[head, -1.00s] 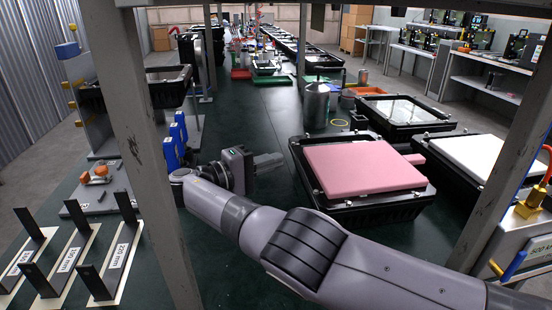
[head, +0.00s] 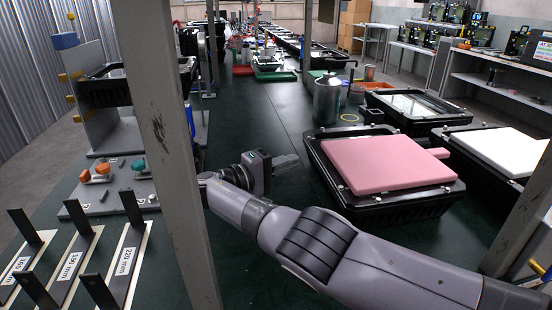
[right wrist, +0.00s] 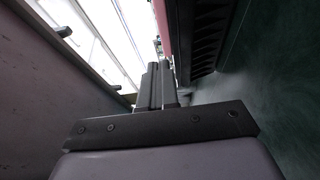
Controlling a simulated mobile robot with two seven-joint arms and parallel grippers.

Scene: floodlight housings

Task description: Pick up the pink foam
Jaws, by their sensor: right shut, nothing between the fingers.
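The pink foam (head: 383,163) is a flat slab lying on top of a black floodlight housing (head: 412,201) on the green table, with a small tab at its right side. In the right wrist view a strip of the foam's pink edge (right wrist: 162,20) shows at the top, beside the black ribbed housing wall (right wrist: 207,35). My right gripper (head: 290,162) is left of the housing, apart from the foam, with its fingers pointing right. It is shut and empty; its closed fingers also show in the right wrist view (right wrist: 157,85). My left gripper is not in view.
A white foam slab (head: 503,150) lies on another housing at the right. A housing with a clear pane (head: 413,105) and a metal canister (head: 326,102) stand behind. Grey posts (head: 160,130) rise in front. The table left of the pink foam is mostly clear.

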